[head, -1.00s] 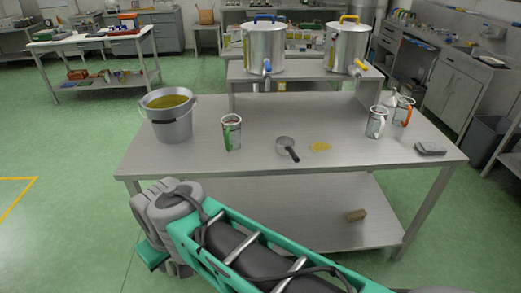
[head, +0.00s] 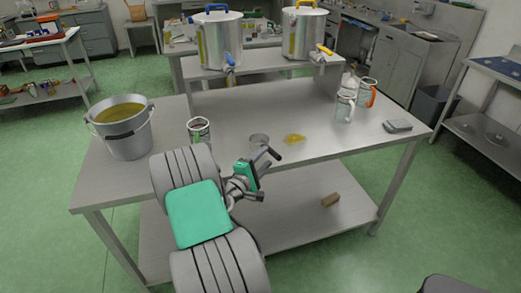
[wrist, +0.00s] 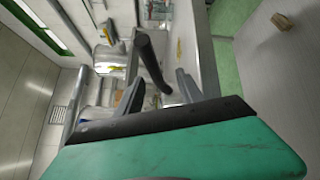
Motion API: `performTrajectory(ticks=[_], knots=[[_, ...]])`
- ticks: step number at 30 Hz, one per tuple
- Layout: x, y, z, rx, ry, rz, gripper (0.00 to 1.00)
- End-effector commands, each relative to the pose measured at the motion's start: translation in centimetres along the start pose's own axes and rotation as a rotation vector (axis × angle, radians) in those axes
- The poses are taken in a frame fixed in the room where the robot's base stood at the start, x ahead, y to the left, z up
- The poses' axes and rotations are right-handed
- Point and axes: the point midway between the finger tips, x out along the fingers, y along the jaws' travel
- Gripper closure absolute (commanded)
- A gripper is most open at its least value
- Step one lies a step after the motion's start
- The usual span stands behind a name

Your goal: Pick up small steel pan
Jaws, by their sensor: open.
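The small steel pan (head: 258,139) sits on the steel table, its dark handle pointing to the lower right, toward the front edge. My gripper (head: 262,174) is at the table's front edge, just in front of the pan. In the wrist view the two open fingers (wrist: 159,90) have the dark pan handle (wrist: 150,60) showing between them. I cannot tell how far the handle is from the fingertips. The pan's bowl is mostly hidden in the wrist view.
A yellow spill (head: 295,138) lies right of the pan. A green-handled jug (head: 199,131) and a bucket (head: 128,140) stand left. Two more jugs (head: 345,106) and a grey device (head: 397,126) are right. Steel drums (head: 218,45) stand behind. A brown block (head: 330,200) lies on the lower shelf.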

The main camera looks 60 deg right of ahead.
Motion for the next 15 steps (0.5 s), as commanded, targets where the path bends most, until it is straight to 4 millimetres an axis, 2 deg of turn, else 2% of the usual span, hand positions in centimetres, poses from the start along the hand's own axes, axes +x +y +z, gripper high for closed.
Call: performTrajectory(ticks=[15], knots=[[7.6, 0.8, -0.2, -0.034, -0.002, 0.025, 0.56]])
